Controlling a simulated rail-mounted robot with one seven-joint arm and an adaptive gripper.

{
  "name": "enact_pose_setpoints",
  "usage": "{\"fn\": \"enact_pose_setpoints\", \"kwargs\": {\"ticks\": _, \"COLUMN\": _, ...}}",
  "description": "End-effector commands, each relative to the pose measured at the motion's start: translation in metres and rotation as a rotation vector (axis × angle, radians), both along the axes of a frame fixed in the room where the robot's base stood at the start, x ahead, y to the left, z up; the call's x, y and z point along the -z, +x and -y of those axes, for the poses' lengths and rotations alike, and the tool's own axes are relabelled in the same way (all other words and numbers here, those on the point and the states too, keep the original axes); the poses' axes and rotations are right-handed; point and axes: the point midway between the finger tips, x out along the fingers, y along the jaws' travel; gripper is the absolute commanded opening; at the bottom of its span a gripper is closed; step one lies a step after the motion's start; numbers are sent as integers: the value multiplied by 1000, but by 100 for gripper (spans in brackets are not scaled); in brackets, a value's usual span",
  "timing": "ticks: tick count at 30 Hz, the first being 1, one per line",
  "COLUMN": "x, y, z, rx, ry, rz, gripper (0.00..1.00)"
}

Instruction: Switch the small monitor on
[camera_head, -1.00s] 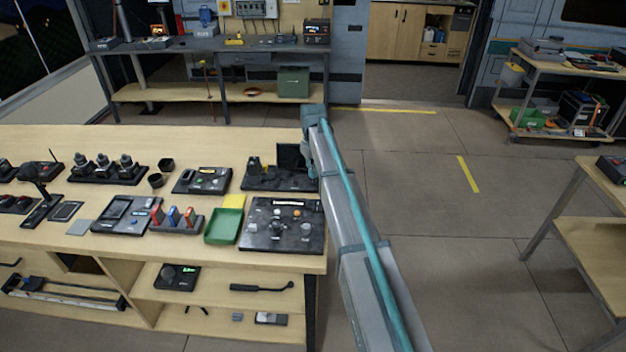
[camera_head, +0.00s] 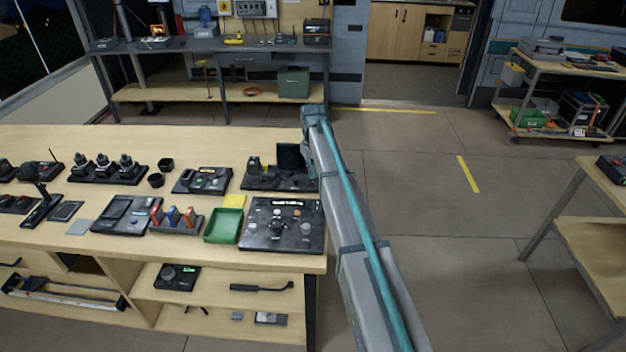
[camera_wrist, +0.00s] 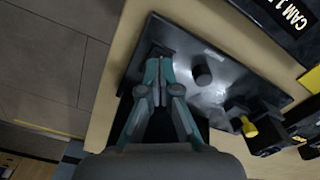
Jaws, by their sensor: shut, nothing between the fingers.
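A dark upright panel, which looks like the small monitor (camera_head: 290,157), stands on a black base plate (camera_head: 262,184) at the right end of the bench in the head view. My arm passes just to its right and hides part of that area. In the wrist view my gripper (camera_wrist: 159,94) is shut and empty over the black base plate (camera_wrist: 222,86). A dark block (camera_wrist: 160,53) lies just beyond the fingertips, and a dark round post (camera_wrist: 203,76) stands to their right. Whether the fingertips touch anything is unclear. I cannot make out the switch or a lit screen.
A yellow part (camera_wrist: 248,127) shows in the wrist view. The floor right of the bench is open.

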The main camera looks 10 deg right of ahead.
Motion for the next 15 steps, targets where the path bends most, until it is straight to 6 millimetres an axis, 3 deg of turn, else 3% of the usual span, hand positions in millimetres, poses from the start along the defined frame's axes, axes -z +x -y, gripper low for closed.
{"fn": "enact_pose_setpoints", "kwargs": {"ticks": 15, "x": 8, "y": 0, "z": 0, "rx": 0, "ry": 0, "rz": 0, "gripper": 0}}
